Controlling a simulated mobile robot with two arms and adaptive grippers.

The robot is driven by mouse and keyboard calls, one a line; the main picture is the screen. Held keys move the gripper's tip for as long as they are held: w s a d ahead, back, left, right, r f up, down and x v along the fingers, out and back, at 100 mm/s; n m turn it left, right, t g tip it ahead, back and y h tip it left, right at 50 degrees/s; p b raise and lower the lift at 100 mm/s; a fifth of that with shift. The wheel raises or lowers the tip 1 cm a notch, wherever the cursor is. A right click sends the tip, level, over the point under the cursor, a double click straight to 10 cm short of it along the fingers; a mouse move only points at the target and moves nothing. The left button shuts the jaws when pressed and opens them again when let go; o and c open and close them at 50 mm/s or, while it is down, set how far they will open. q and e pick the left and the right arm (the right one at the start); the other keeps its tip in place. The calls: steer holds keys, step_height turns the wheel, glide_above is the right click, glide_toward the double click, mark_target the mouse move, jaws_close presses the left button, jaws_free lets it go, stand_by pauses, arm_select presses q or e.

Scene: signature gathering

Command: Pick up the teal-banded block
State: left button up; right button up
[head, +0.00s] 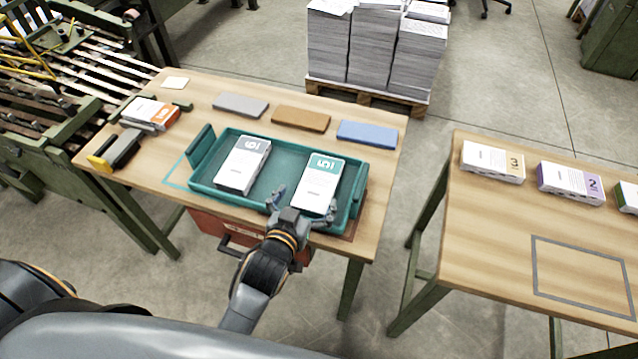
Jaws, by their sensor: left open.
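The teal-banded block (318,184) is white with a teal band numbered 5 at its far end. It lies flat in the right half of a green tray (226,199) on the left table. My left gripper (303,203) is open at the near end of this block, with one finger on each side of it. I cannot tell whether the fingers touch the block. The gripper hides part of the tray's near wall. My right gripper is not in view.
A grey-banded block 6 (243,164) lies in the tray's left half. An orange-banded block (150,113) and a stapler-like tool (117,150) are at left. Grey (240,104), brown (300,118) and blue (367,132) slabs lie behind. The right table (490,235) holds several blocks.

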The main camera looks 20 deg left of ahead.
mark_target(318, 183)
arm_select(q)
steer(key=shift+d+x, duration=0.1)
steer(key=shift+x, duration=1.3)
steer(key=shift+d+x, duration=0.15)
steer(key=shift+x, duration=1.25)
steer(key=shift+s+f, duration=0.1)
steer(key=shift+s, duration=0.05)
steer(key=shift+c, duration=0.4)
steer(key=c, duration=1.1)
steer(key=shift+c, duration=0.7)
